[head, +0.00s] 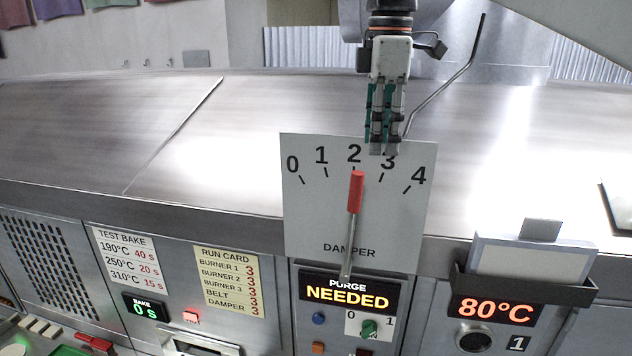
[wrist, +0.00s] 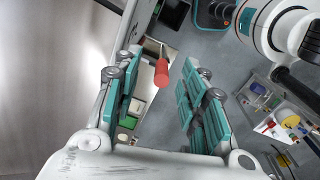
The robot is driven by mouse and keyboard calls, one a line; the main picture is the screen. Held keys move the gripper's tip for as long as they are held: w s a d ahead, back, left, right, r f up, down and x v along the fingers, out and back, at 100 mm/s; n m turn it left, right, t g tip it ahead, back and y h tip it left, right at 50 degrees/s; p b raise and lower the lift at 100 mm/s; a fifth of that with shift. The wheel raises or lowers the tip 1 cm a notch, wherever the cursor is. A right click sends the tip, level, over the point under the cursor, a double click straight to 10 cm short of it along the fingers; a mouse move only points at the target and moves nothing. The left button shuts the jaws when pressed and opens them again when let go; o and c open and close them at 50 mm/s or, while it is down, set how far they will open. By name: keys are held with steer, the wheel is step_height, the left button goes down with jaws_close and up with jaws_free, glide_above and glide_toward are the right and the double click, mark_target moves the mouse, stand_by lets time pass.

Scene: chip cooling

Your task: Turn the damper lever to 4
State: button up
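The damper lever (head: 355,193) is a thin metal rod with a red handle. It stands nearly upright on the white damper plate (head: 305,225), its tip at the mark under 2. The 4 (head: 419,176) is at the plate's right end. My gripper (head: 383,150) hangs from above at the plate's top edge, over part of the 3, up and right of the red handle. In the wrist view its teal-padded fingers are spread apart, with nothing held. The red handle (wrist: 162,73) shows in the gap between them, but I cannot tell how far beyond the fingertips.
A bent metal rod (head: 447,84) rises behind my gripper. Below the plate is a lit PURGE NEEDED display (head: 347,293) with a green switch (head: 369,328). A dark holder (head: 525,283) with a grey panel juts out at the right, above an 80°C display. The run card (head: 229,281) reads DAMPER 3.

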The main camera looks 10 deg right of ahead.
steer(key=shift+r, duration=0.2)
steer(key=shift+r, duration=0.1)
step_height(320, 180, up, 12)
steer(key=shift+s, duration=0.25)
stand_by(0.6)
